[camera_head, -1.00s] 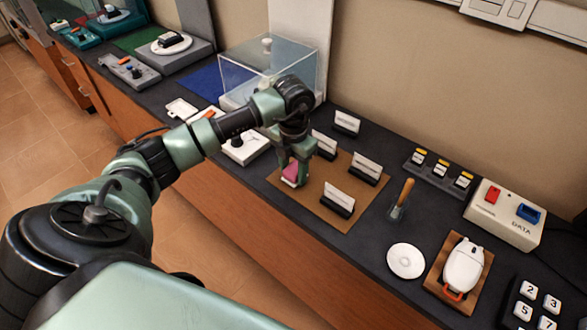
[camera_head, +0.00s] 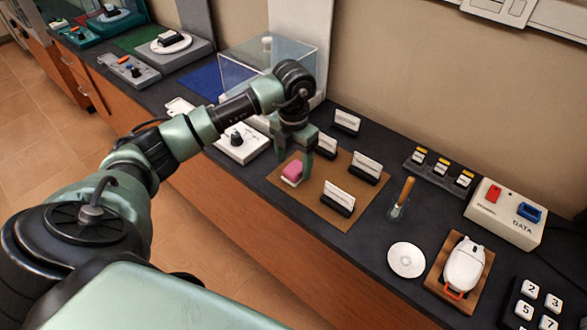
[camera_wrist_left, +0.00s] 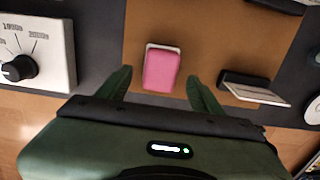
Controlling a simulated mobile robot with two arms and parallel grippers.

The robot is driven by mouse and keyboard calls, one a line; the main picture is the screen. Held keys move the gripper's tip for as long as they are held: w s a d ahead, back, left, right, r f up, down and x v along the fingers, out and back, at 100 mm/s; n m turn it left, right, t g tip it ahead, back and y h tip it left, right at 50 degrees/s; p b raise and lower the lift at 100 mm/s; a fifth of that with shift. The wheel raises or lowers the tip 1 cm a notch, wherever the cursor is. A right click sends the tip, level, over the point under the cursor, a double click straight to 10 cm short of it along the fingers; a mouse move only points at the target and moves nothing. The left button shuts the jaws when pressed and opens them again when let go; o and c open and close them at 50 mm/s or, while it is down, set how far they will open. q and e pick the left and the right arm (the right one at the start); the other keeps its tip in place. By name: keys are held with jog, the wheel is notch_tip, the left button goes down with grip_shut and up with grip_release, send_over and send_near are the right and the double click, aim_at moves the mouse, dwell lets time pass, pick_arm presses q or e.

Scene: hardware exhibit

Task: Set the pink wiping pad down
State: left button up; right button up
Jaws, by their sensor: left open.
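The pink wiping pad (camera_head: 292,170) lies on the brown board (camera_head: 307,196) near its left corner, with a white edge showing beneath it. In the left wrist view the pad (camera_wrist_left: 161,70) lies just beyond the fingertips, between their lines. My left gripper (camera_head: 293,158) is open and empty, above and beside the pad. Both its fingers (camera_wrist_left: 160,85) show apart in the left wrist view, clear of the pad. My right gripper is in neither view.
Several white cards in black holders (camera_head: 338,198) stand on the board close to the gripper. A white dial box (camera_head: 238,146) is left of the board, and a clear case (camera_head: 262,75) stands behind. A white disc (camera_head: 406,260) lies to the right on the dark counter.

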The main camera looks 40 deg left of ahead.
aim_at(293, 168)
pick_arm(q)
notch_tip(293, 168, up, 9)
jog(key=shift+b, duration=0.45)
dwell(0.3)
